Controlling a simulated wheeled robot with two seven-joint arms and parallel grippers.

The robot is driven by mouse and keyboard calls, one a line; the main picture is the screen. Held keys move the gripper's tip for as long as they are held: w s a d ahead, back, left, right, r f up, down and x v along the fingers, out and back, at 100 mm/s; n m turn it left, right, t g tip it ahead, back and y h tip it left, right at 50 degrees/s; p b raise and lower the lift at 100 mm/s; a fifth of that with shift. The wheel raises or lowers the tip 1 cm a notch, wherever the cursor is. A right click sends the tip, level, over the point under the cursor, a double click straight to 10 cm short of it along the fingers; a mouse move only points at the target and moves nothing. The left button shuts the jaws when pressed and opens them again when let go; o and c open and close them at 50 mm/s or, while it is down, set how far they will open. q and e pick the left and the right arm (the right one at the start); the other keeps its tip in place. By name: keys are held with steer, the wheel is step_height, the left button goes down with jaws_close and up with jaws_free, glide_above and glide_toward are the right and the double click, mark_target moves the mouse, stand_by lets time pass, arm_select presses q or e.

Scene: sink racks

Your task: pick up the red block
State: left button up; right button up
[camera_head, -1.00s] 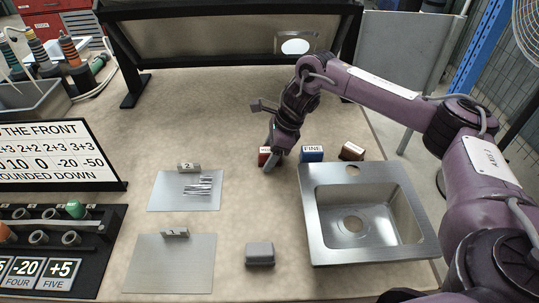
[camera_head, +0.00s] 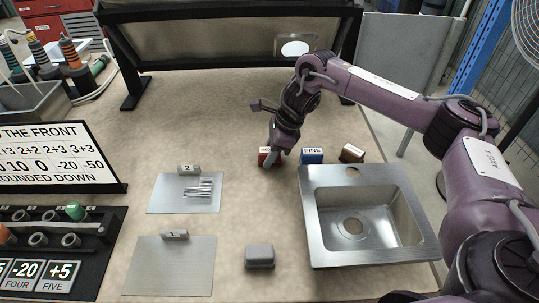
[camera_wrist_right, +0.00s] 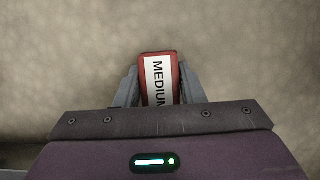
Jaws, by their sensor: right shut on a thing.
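In the right wrist view the red block (camera_wrist_right: 158,70) shows a white label reading "MEDIUM". My right gripper (camera_head: 271,161) is shut on the red block, with one finger on each side of it (camera_wrist_right: 158,82). I cannot tell whether the block is touching the table. My left gripper is not in view.
A blue block (camera_head: 312,156) marked "FINE" and a brown block (camera_head: 351,153) stand to the right. The steel sink (camera_head: 318,230) is in front of them. A grey block (camera_head: 260,256) and two metal plates (camera_head: 170,265) lie nearer.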

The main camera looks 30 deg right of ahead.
step_height(320, 180, up, 8)
steer(key=shift+w+f+p, duration=0.1)
steer(key=shift+p, duration=0.35)
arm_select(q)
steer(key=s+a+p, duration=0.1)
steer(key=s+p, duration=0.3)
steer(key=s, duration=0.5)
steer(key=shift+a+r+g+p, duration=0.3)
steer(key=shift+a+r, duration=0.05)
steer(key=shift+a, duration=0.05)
arm_select(e)
step_height(320, 180, up, 12)
steer(key=shift+f, duration=0.25)
